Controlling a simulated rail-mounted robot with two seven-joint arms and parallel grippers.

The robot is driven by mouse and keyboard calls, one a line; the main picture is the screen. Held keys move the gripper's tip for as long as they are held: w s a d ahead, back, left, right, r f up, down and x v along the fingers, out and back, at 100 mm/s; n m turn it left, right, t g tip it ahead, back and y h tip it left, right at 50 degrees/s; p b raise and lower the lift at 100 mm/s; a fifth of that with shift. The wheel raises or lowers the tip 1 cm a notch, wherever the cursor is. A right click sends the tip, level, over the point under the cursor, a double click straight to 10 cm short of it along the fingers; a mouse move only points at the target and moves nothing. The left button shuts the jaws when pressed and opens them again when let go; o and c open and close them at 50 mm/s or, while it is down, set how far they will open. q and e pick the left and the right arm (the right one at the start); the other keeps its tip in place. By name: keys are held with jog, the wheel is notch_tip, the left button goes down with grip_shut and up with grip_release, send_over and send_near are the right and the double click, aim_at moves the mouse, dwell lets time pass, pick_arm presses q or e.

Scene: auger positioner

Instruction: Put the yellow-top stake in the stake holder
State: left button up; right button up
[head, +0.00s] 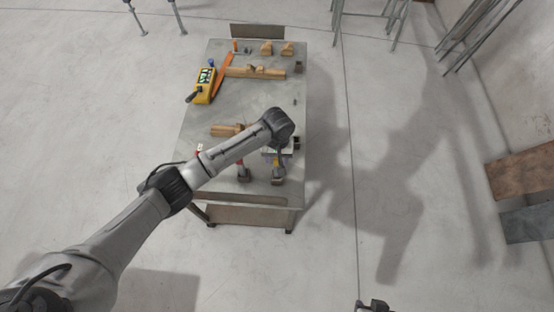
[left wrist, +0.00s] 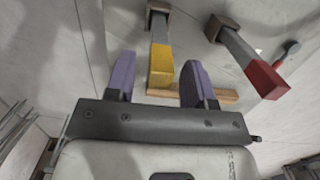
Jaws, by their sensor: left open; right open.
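The yellow-top stake (left wrist: 161,62) shows in the left wrist view, with a grey shaft and its far end at a brown block. In the head view it stands at the near right of the table (head: 225,108), partly under my arm. My left gripper (left wrist: 158,80) is open, its purple fingers on either side of the yellow top with gaps visible. The red-top stake (left wrist: 266,81) is to the right in the left wrist view. A dark square block (head: 297,143), possibly a stake holder, sits at the table's right edge. My right gripper (head: 373,305) is at the bottom edge, largely cut off.
A yellow device (head: 203,86), an orange strip (head: 223,74) and wooden pieces (head: 262,71) lie on the far half. Another dark block (head: 298,66) is at the far right edge. The middle of the table is mostly clear. Metal stands (head: 475,35) are beyond.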

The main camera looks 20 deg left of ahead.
pick_arm(q)
jog(key=r, duration=0.6)
jog(key=w+r+p, duration=0.1)
jog(key=r, duration=0.2)
jog(key=shift+a+r, duration=0.15)
jog(key=shift+r, duration=0.15)
pick_arm(e)
jog(key=shift+a+r, duration=0.15)
jog(key=shift+r, duration=0.4)
